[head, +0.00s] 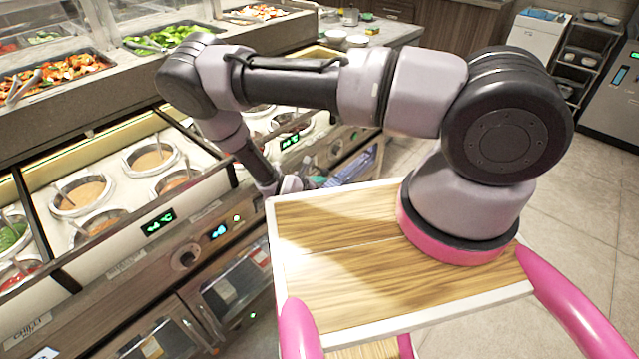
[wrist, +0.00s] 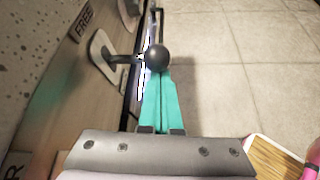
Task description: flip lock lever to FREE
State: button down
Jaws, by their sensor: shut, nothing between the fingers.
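The lock lever shows in the wrist view as a dark rod with a round black knob (wrist: 157,58), standing out from a pale oval plate (wrist: 101,58) on the counter's wooden front. A FREE label (wrist: 84,22) is on the panel above and left of the plate. My gripper (wrist: 158,75) has its teal fingers shut and empty, with the tips right at the knob. I cannot tell whether they touch it. In the head view my gripper is at the counter front, mostly hidden behind my own arm and base top, and the lever cannot be made out.
The counter front runs along the left of the wrist view, with open tiled floor (wrist: 240,70) to its right. In the head view, sauce wells (head: 82,194) and green displays (head: 158,222) line the counter. Food trays (head: 55,75) stand behind them.

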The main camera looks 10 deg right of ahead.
jog(key=shift+r, duration=1.35)
jog(key=shift+r, duration=0.1)
jog(key=v, duration=1.1)
